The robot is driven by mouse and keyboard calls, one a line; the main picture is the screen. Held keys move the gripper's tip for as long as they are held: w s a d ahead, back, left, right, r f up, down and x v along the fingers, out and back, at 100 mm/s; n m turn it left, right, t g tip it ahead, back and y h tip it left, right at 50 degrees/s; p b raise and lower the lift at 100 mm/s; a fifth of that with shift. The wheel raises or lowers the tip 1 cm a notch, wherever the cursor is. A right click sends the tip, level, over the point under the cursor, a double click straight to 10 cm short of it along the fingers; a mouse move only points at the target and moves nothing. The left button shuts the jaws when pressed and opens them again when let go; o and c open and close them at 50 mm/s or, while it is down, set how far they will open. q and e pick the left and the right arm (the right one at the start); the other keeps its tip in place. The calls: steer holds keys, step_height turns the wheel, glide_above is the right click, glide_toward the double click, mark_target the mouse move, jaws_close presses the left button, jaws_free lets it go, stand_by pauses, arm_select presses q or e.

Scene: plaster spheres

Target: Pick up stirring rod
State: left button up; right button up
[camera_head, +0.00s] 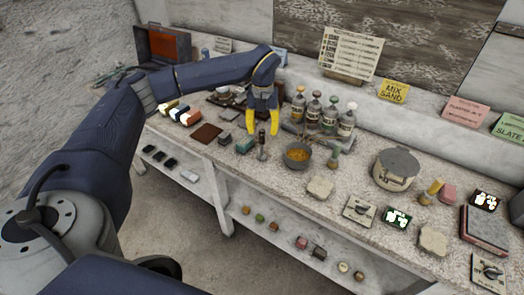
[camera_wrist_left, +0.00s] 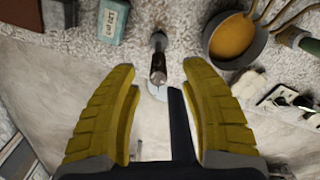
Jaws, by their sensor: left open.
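My left gripper (camera_head: 262,127) has yellow fingers, points down over the bench and is open and empty. In the left wrist view its two fingers (camera_wrist_left: 160,80) stand wide apart. A slim upright tool with a dark handle (camera_head: 261,142) stands just below the fingers. In the left wrist view this tool (camera_wrist_left: 158,62) shows between and just beyond the fingertips, apart from both. I cannot tell whether it is the stirring rod. Thin brass-coloured rods (camera_wrist_left: 268,12) lie by the bowl in the left wrist view. My right gripper is out of view.
A grey bowl of orange matter (camera_head: 298,155) stands close right of the gripper. Several dark bottles (camera_head: 330,115) stand behind it. A green box (camera_head: 244,145) lies close left. A lidded pot (camera_head: 396,168) stands further right. The bench's front edge is near.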

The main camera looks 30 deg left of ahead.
mark_target(262, 139)
arm_select(q)
steer(key=shift+f, duration=2.65)
steer(key=shift+c, duration=0.4)
steer(key=shift+a, duration=0.1)
jaws_close()
